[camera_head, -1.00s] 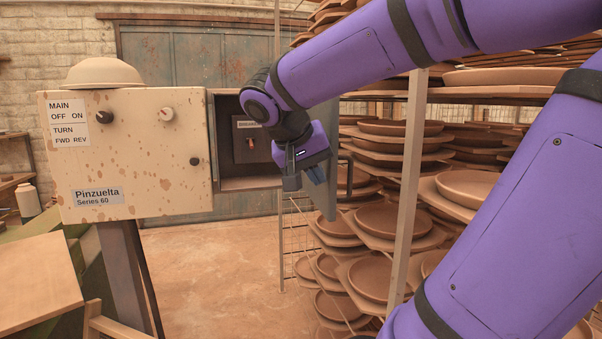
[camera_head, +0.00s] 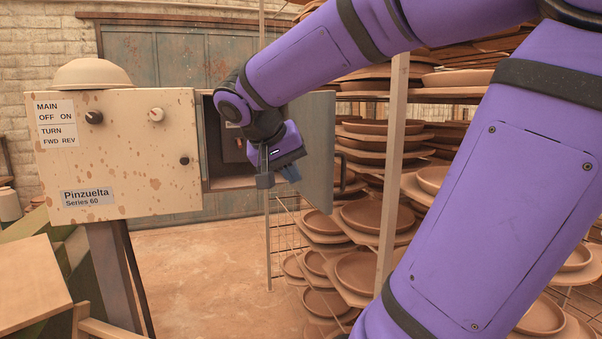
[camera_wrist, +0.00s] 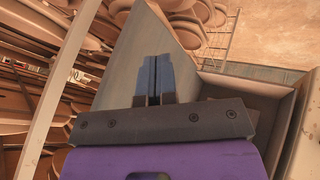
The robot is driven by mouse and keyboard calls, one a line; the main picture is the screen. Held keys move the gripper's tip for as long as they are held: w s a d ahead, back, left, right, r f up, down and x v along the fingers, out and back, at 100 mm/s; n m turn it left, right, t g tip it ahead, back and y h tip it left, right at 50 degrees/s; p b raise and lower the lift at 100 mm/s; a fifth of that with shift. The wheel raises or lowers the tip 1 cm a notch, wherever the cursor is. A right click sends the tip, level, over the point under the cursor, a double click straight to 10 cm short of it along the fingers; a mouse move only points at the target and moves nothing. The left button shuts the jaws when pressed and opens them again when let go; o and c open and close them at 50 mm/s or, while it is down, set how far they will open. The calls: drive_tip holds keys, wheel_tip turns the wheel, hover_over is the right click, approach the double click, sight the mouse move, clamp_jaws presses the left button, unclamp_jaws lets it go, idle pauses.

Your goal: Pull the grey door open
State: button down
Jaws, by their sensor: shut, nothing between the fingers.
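The grey door (camera_head: 318,135) hangs at the right side of the beige Pinzuelta cabinet (camera_head: 120,150) and stands well open, its inner face showing. A dark handle (camera_head: 343,170) shows past its right edge. My gripper (camera_head: 290,173) is shut and empty, in front of the door's inner face near its lower part. In the wrist view my shut fingers (camera_wrist: 156,62) lie over the door panel (camera_wrist: 140,38); whether they touch it I cannot tell. The cabinet's open compartment (camera_head: 225,170) is partly hidden by my wrist.
A rack of brown plates (camera_head: 375,220) stands close behind and right of the door, with an upright post (camera_head: 392,170). A wooden board (camera_head: 30,285) is at lower left. The floor (camera_head: 205,270) below the cabinet is clear.

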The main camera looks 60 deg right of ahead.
drive_tip(key=s+v, duration=0.1)
drive_tip(key=v, duration=0.9)
drive_tip(key=shift+a, duration=0.1)
drive_tip(key=s+a+f+n+t+y, duration=0.2)
drive_tip(key=a+f+n+t+y, duration=0.4)
drive_tip(key=a+f+n, duration=0.4)
drive_tip(key=a+f+y, duration=0.1)
drive_tip(key=a+f, duration=0.2)
drive_tip(key=a, duration=0.1)
drive_tip(key=shift+s+n+t, duration=0.3)
drive_tip(key=shift+s+n, duration=0.05)
drive_tip(key=shift+n, duration=0.05)
drive_tip(key=shift+f, duration=0.1)
